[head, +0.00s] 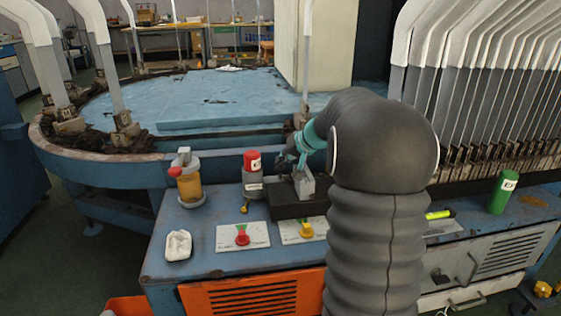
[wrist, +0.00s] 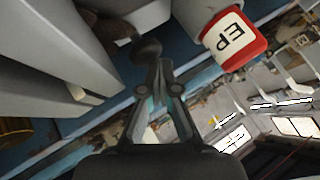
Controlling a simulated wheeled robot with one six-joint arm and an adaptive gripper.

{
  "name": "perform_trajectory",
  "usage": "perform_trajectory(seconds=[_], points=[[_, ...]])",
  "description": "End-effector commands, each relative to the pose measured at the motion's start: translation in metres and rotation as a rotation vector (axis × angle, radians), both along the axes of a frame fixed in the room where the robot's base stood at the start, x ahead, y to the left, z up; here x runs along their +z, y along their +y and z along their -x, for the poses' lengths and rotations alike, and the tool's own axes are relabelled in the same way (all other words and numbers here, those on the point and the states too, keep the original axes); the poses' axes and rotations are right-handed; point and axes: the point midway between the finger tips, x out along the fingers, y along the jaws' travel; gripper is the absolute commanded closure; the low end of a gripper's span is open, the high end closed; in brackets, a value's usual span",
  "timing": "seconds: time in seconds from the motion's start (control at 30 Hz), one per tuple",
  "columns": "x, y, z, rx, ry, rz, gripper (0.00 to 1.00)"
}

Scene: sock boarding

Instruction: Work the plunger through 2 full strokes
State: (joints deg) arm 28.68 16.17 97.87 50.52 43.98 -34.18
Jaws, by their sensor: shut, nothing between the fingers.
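A small grey metal block (head: 305,186) stands on a black base (head: 290,210) on the blue bench. My gripper (head: 287,160) is at the top of this block, just right of a red-capped canister. In the wrist view my gripper (wrist: 157,65) has its fingers together with nothing between them. A dark round knob (wrist: 147,47), which looks like the plunger's head, shows right beyond the fingertips. I cannot tell whether the fingers touch it. The plunger's rod and travel are hidden in the head view by my gripper and arm.
The red-capped canister (head: 252,175) stands close by; its red cap marked EP (wrist: 237,42) shows in the wrist view. An amber jar (head: 187,183) stands left. Two white plates with a red knob (head: 242,235) and yellow knob (head: 306,230) lie in front. A green cylinder (head: 503,192) stands far right.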

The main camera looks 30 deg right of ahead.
Motion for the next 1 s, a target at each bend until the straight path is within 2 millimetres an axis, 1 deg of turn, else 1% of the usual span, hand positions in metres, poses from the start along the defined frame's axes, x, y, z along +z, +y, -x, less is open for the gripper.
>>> perform_trajectory(seconds=[0.03,0.37,1.0], points=[[-0.003,0.0,0.0,0.001,0.004,-0.001,1.0],[0.0,0.0,0.0,0.001,0.004,-0.001,1.0],[0.032,0.0,0.0,0.001,0.001,0.0,1.0]])
